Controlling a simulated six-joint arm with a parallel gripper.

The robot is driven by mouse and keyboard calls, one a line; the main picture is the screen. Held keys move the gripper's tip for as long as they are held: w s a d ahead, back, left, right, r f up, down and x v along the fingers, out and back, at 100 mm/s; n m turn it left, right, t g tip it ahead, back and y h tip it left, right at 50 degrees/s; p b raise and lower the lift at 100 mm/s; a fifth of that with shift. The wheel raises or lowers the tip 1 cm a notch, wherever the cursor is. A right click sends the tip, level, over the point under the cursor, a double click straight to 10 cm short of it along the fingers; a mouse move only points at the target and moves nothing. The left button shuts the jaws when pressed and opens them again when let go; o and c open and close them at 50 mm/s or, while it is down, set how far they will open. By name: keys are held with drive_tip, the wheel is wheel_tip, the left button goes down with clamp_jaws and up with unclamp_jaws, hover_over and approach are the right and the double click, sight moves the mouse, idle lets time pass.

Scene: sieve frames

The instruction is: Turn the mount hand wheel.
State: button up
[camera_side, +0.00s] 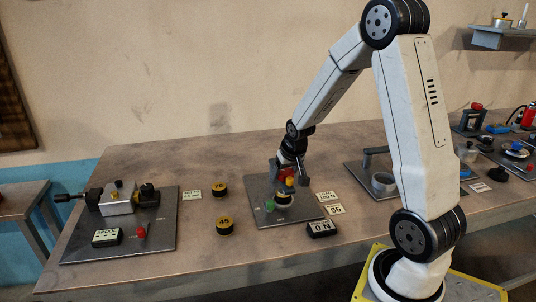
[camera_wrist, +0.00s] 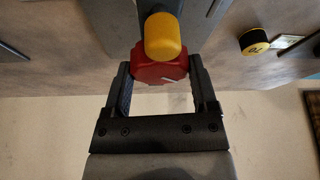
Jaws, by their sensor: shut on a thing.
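A red hand wheel (camera_wrist: 150,74) with a white line mark is in the wrist view, between the two fingers of my gripper (camera_wrist: 160,66). A yellow rounded piece (camera_wrist: 163,36) stands over the wheel and hides part of it. My gripper is shut on the red wheel, one finger at each side. In the side view my gripper (camera_side: 290,168) reaches down over the grey mount plate (camera_side: 262,218); the wheel there is small and mostly hidden.
A black display (camera_side: 321,229) reading "0 N" and cards (camera_side: 327,197) stand right of the plate. Two black-and-yellow discs (camera_side: 220,189) (camera_side: 225,227) lie to its left. A clamp device (camera_side: 118,203) sits on another plate farther left.

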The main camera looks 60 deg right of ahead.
drive_tip(key=shift+m+g+h, duration=0.3)
drive_tip(key=shift+m+h, duration=0.2)
drive_tip(key=shift+m, duration=0.9)
drive_tip(key=shift+w+m+g+h, duration=0.1)
drive_tip(key=shift+m+g+h, duration=0.25)
drive_tip(key=shift+m, duration=0.95)
drive_tip(key=shift+m+g, duration=1.05)
drive_tip(key=shift+m, duration=1.55)
drive_tip(key=shift+h, duration=0.25)
drive_tip(key=o, duration=1.1)
drive_tip(key=shift+a, duration=0.1)
drive_tip(key=shift+o, duration=0.2)
drive_tip(key=shift+r, duration=0.1)
drive_tip(key=v, duration=0.7)
drive_tip(key=shift+r, duration=0.35)
drive_tip(key=shift+a, duration=0.1)
